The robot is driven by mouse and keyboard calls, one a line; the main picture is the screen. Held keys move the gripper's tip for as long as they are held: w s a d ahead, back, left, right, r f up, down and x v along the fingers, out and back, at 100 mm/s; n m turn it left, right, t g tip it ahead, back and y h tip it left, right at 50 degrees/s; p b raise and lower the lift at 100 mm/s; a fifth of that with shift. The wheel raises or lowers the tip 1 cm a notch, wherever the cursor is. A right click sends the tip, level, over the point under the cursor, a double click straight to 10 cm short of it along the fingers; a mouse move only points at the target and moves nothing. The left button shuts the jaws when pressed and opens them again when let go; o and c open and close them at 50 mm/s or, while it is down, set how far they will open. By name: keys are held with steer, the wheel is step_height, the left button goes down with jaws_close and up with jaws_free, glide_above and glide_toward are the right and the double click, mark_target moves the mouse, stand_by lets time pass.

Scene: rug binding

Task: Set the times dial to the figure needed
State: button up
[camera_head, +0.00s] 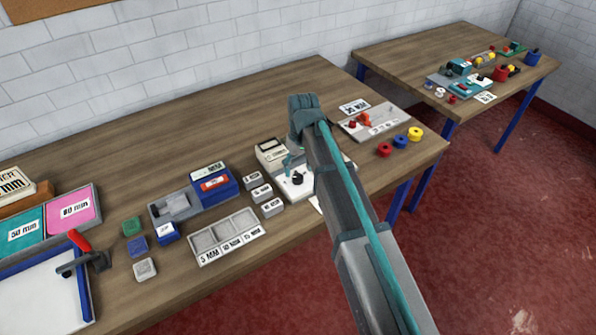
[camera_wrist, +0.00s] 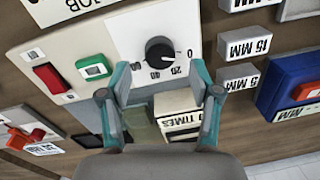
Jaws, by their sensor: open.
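The black times dial (camera_wrist: 160,52) sits on a white panel in the wrist view, with 0, 20 and 40 readable around it, upside down. I cannot tell clearly where its pointer stands. In the head view the dial (camera_head: 298,179) shows small, below my gripper (camera_head: 296,163). In the wrist view my gripper (camera_wrist: 159,94) is open and empty; its teal fingertips are spread on the near side of the dial, apart from it. A cream block (camera_wrist: 180,112) between the fingers bears a label ending in "0 TIMES"; its first part is hidden.
A red switch (camera_wrist: 50,78) and a green button (camera_wrist: 93,68) share the panel. A grey tray (camera_head: 228,238) lies left, colored spools (camera_head: 400,140) right.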

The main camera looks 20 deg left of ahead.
mark_target(298, 176)
steer(key=shift+f+p, duration=0.35)
steer(key=shift+f, duration=1.25)
steer(key=c, duration=1.1)
steer(key=shift+c, duration=0.2)
steer(key=shift+m, duration=0.4)
steer(key=m+b, duration=0.1)
steer(key=m, duration=0.2)
steer(key=shift+m, duration=2.5)
